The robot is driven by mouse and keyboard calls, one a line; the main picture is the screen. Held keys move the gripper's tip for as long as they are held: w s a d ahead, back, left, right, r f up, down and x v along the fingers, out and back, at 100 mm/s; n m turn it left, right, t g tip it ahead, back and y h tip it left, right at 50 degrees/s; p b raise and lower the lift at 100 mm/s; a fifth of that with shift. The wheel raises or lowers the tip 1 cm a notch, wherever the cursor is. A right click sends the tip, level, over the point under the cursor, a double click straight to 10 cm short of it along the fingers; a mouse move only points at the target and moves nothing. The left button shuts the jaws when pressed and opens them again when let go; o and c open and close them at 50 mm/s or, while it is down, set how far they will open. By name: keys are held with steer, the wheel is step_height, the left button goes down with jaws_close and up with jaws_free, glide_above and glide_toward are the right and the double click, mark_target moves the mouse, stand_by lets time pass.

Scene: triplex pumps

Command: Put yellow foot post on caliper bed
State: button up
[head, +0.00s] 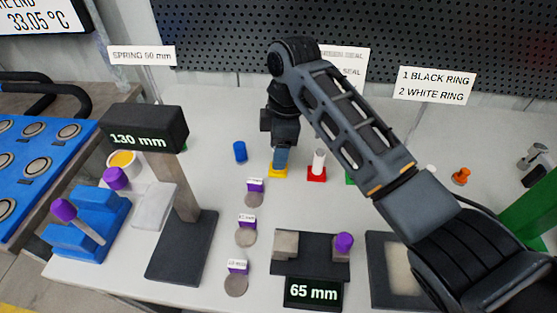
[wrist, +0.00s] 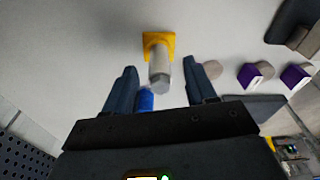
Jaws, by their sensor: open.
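The yellow foot post shows in the wrist view as a pale grey cylinder (wrist: 160,68) on a square yellow foot (wrist: 158,39). In the head view its yellow foot (head: 278,173) sits on the white table and my gripper hides most of the post. My gripper (head: 280,157) points down there; in the wrist view its open fingers (wrist: 160,68) lie either side of the post, with gaps showing. Two dark gauge-like stands show: one marked 65 mm (head: 312,267) with a grey block and purple-knobbed piece, and a tall one marked 130 mm (head: 180,248).
A blue cylinder (head: 240,152) stands left of the post, and a white post on a red foot (head: 317,175) stands close on the right. Several grey discs with purple labelled blocks (head: 246,237) line the table in front. A dark-framed tray (head: 383,246) is right.

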steer(key=shift+a+f, duration=0.15)
steer(key=shift+f, duration=1)
jaws_close()
